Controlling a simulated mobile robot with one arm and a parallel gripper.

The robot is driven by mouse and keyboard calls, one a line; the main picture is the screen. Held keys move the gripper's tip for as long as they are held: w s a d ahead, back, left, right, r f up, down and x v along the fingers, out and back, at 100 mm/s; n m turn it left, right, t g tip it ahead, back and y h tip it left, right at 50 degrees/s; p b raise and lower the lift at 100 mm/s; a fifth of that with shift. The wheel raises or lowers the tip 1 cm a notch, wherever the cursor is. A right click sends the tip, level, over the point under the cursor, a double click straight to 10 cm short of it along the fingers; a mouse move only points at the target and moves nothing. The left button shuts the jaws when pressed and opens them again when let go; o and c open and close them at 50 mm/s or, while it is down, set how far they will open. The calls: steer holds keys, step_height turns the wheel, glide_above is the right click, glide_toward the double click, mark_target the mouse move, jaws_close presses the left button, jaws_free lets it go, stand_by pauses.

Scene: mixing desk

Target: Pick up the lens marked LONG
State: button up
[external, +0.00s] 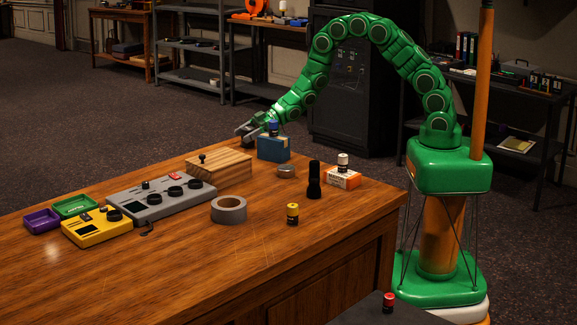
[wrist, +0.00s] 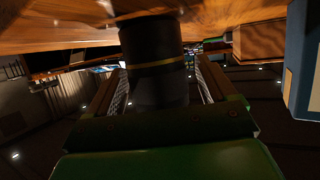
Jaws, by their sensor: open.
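No lens marking can be read in either view. In the wrist view a dark cylinder with a thin gold band (wrist: 155,62), lens-like, stands between the two fingers of my gripper (wrist: 160,85). The fingers are apart, one on each side of it; I cannot tell whether either touches it. In the external view my gripper (external: 248,130) is low at the far edge of the desk, left of a blue box (external: 273,149) and behind a wooden block (external: 219,167). The cylinder is not clearly seen there. A tall black cylinder (external: 314,180) stands upright farther right on the desk.
The blue box (wrist: 303,65) is close on the right in the wrist view. The desk (external: 235,270) also holds a grey mixer (external: 160,200), a yellow device (external: 97,228), a tape roll (external: 229,209), a yellow-banded canister (external: 292,214) and an orange-white box (external: 343,179). Its front is clear.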

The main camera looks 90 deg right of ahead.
mark_target(243, 129)
steer(key=shift+w+a+f, duration=0.25)
steer(key=shift+w, duration=0.2)
steer(key=c, duration=1.3)
steer(key=shift+r, duration=0.1)
steer(key=shift+r, duration=0.55)
step_height(243, 129, up, 2)
steer(key=shift+r, duration=0.15)
steer(key=s+r, duration=0.3)
steer(key=s, duration=0.1)
steer(key=s+a+r, duration=0.1)
steer(key=s+r, duration=0.2)
steer(key=s, duration=0.2)
steer(key=s+r, duration=0.3)
steer(key=s, duration=0.2)
steer(key=shift+a+r, duration=0.25)
